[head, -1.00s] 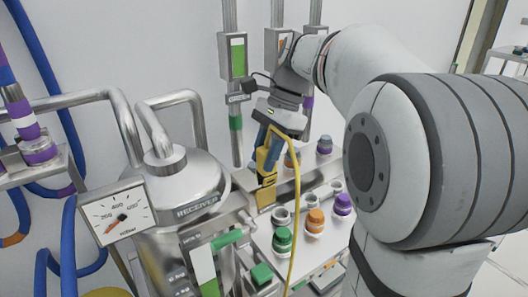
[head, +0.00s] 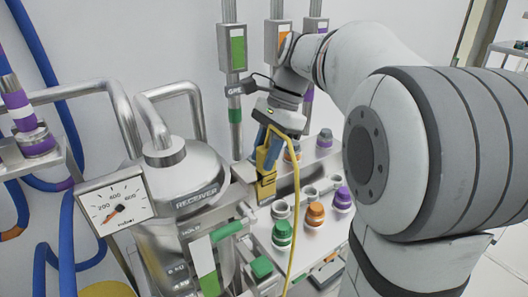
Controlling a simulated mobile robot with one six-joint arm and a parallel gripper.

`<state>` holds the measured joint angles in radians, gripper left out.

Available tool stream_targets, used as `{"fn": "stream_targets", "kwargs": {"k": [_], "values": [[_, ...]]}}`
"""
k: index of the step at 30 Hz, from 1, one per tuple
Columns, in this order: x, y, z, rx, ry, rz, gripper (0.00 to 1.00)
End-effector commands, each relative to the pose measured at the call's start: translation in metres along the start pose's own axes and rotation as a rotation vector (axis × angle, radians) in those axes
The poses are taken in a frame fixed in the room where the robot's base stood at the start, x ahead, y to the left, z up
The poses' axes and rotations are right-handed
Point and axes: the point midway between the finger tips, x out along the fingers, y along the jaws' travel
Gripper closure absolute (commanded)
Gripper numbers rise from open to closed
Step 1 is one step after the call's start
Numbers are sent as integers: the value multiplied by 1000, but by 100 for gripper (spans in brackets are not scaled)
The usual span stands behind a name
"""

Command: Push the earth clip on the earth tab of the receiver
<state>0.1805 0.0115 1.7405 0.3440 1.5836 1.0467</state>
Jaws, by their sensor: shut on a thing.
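The earth clip (head: 266,185) is yellow, with a yellow cable (head: 296,200) that loops over my gripper and hangs down in front. My gripper (head: 269,155) points down and is shut on the clip. The receiver (head: 180,185) is a shiny metal tank with a RECEIVER label, left of the clip. The clip's lower end is in front of a metal ledge right of the tank. I cannot make out the earth tab, nor whether the clip touches anything.
A dial gauge (head: 115,206) stands at the receiver's left. A green handle (head: 227,231) is in front of it. Green (head: 281,234), orange (head: 315,214) and purple (head: 342,198) capped fittings stand on a panel right of the clip. Vertical pipes (head: 235,130) rise behind my gripper.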

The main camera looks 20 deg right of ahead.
Motion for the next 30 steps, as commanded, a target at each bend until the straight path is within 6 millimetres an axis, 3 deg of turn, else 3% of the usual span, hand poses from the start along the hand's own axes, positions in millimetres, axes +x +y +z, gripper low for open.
{"fn": "stream_targets", "kwargs": {"k": [30], "values": [[12, 0, -5, -1, 0, 0, 100]]}}
